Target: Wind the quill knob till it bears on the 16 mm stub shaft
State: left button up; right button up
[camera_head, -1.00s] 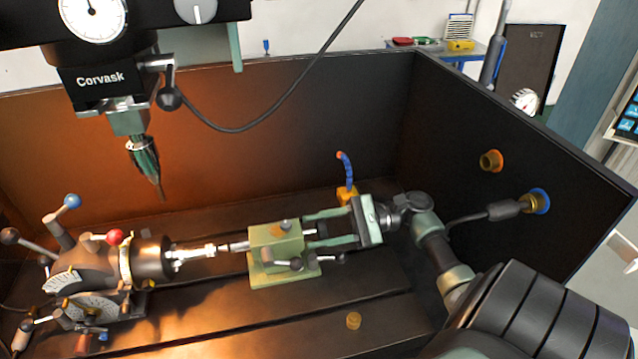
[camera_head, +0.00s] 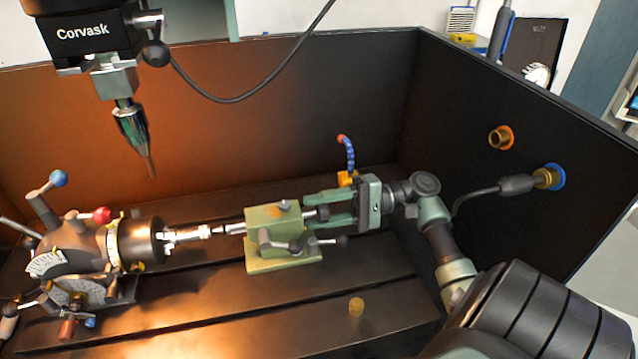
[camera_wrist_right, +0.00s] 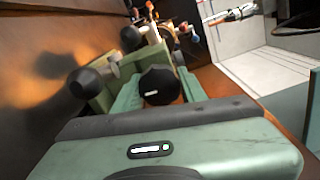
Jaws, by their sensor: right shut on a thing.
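The green tailstock (camera_head: 275,222) stands on the bed. Its quill (camera_head: 234,228) points left at the bright stub shaft (camera_head: 186,236), which is held in the dark chuck (camera_head: 143,243). The black knob (camera_wrist_right: 160,85) with a white mark shows between the fingers in the right wrist view. My left gripper is not in view.
The Corvask spindle head (camera_head: 85,35) with its tool hangs at upper left. Levers with ball knobs (camera_head: 343,240) stick out from the tailstock. A blue coolant hose (camera_head: 350,153) stands behind. Dark walls enclose the bed.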

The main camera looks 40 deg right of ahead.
jog(key=shift+n, duration=0.3)
dwell(0.4)
jog(key=o, duration=1.4)
jog(key=shift+c, duration=0.2)
jog(key=b+v, duration=0.2)
jog(key=v, duration=0.6)
jog(key=shift+a+r, duration=0.1)
jog(key=shift+r, duration=0.05)
